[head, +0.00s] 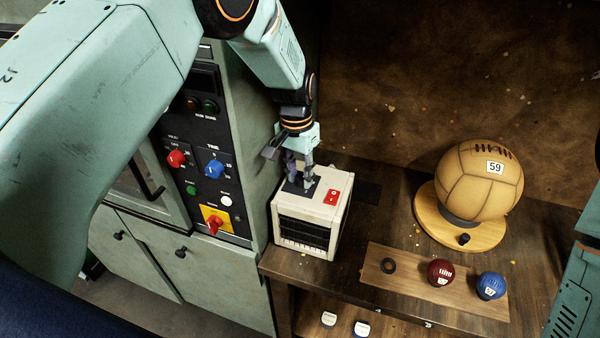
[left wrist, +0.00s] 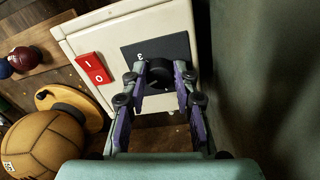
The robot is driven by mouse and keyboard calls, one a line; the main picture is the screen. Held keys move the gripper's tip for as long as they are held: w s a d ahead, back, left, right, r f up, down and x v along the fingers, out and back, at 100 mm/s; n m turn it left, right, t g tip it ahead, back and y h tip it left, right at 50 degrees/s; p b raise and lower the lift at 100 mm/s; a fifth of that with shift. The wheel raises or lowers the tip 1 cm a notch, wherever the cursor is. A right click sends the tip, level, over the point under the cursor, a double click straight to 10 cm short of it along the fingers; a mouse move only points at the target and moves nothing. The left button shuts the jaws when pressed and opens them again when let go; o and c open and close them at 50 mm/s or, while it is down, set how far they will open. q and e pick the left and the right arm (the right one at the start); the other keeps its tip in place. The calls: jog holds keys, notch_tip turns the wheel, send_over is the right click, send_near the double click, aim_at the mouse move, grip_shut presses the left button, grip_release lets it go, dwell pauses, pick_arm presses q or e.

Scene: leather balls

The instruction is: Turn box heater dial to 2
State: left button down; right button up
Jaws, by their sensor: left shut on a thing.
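The box heater (head: 310,212) is a small cream box with a dark front grille, on the wooden bench beside the green cabinet. A red switch marked I and 0 (head: 332,197) is on its top; it also shows in the left wrist view (left wrist: 93,68). The black dial (left wrist: 159,73) sits on a dark square plate (left wrist: 178,50) on the top. My left gripper (head: 302,180) reaches down from above, and its fingers (left wrist: 160,88) are shut on the dial. The fingers hide part of the plate, and I cannot read the dial's setting.
A tan leather ball (head: 480,180) numbered 59 rests on a round wooden stand (head: 435,222) to the right. A maroon ball (head: 440,272) and a blue ball (head: 491,286) are on a wooden strip in front. The cabinet with its control panel (head: 207,165) stands close on the left.

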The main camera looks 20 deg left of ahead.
aim_at(299, 175)
pick_arm(q)
jog(key=shift+w+r, duration=0.25)
jog(key=shift+w, duration=0.05)
jog(key=c, duration=1.4)
grip_release()
jog(key=o, duration=0.4)
jog(key=shift+s+f, duration=0.15)
jog(key=r, duration=0.7)
jog(key=shift+a+r, duration=0.25)
jog(key=shift+f, duration=0.1)
